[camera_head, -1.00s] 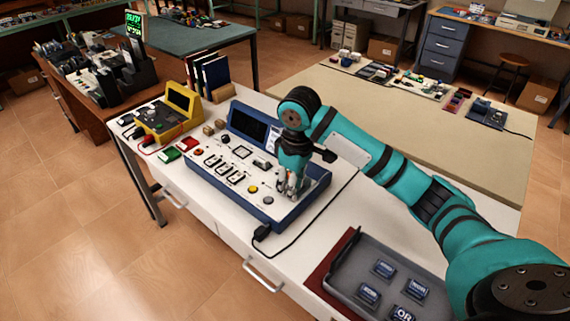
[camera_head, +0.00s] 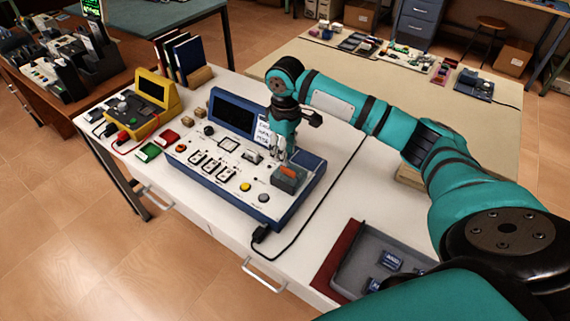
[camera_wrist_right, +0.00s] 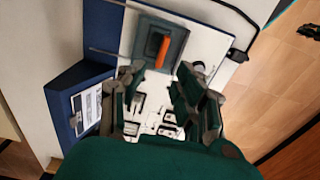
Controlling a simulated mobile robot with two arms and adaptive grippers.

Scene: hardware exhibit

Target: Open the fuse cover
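The fuse cover seems to be the small grey box with an orange part (camera_head: 289,179) at the right end of the blue-and-white console (camera_head: 230,172). In the right wrist view it is a grey-green square with an orange bar (camera_wrist_right: 160,47). I cannot tell whether it is open or closed. My right gripper (camera_head: 279,156) points down over the console, just behind the box. In the right wrist view its fingers (camera_wrist_right: 159,82) are spread apart with nothing between them, and the box lies beyond the tips. My left gripper is out of view.
The console has a dark screen, switches, buttons and a white label card (camera_head: 263,134). A black cable (camera_head: 325,200) runs over the white table to its right. A grey tray (camera_head: 365,250) stands at the front right. A yellow device (camera_head: 152,103) and books (camera_head: 187,58) stand to the left.

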